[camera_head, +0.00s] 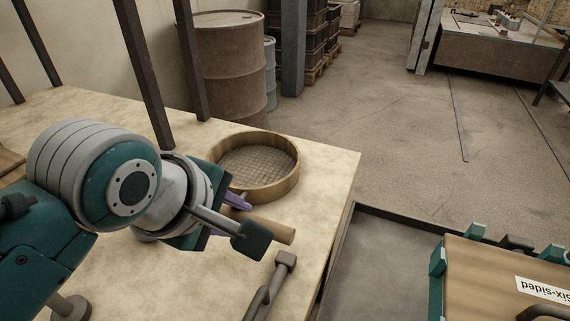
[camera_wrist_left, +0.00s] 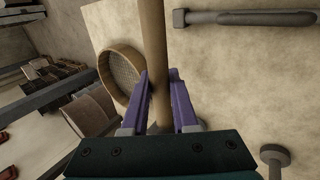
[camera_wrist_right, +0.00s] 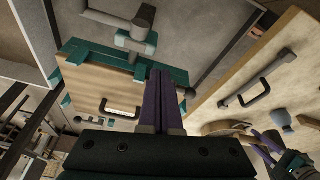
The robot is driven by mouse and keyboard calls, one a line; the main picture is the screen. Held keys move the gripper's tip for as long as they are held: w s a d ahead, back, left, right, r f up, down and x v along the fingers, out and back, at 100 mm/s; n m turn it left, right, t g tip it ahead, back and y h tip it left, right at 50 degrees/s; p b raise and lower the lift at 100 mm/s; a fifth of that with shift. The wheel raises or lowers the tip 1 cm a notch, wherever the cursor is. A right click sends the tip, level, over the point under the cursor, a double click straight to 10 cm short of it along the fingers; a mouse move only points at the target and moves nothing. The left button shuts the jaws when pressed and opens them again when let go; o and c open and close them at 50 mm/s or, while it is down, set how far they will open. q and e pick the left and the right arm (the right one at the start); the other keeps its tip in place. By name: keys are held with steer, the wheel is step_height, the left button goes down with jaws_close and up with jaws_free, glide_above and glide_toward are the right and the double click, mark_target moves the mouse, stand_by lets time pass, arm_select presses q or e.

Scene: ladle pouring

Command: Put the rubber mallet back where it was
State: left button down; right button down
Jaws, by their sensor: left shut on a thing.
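My left gripper (camera_head: 240,205) is shut on a light wooden handle (camera_head: 270,229), taken to be the rubber mallet's, above the pale worktop (camera_head: 315,195). In the left wrist view the handle (camera_wrist_left: 154,60) stands between the purple fingers (camera_wrist_left: 163,100) and runs up past the picture's top edge.
A round wooden sieve (camera_head: 257,167) stands on the worktop just beyond the held handle. A grey bar handle (camera_head: 270,285) is on the worktop near its right edge. A wooden-topped box (camera_head: 500,285) with teal corners is at the lower right. Dark posts (camera_head: 145,75) rise behind the worktop.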

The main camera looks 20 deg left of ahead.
arm_select(q)
step_height(320, 180, down, 6)
steer(key=shift+f+b, duration=0.2)
steer(key=shift+b, duration=0.55)
steer(key=shift+f+b, duration=0.7)
steer(key=shift+f, duration=1.15)
steer(key=shift+f, duration=0.15)
steer(key=c, duration=1)
jaws_free()
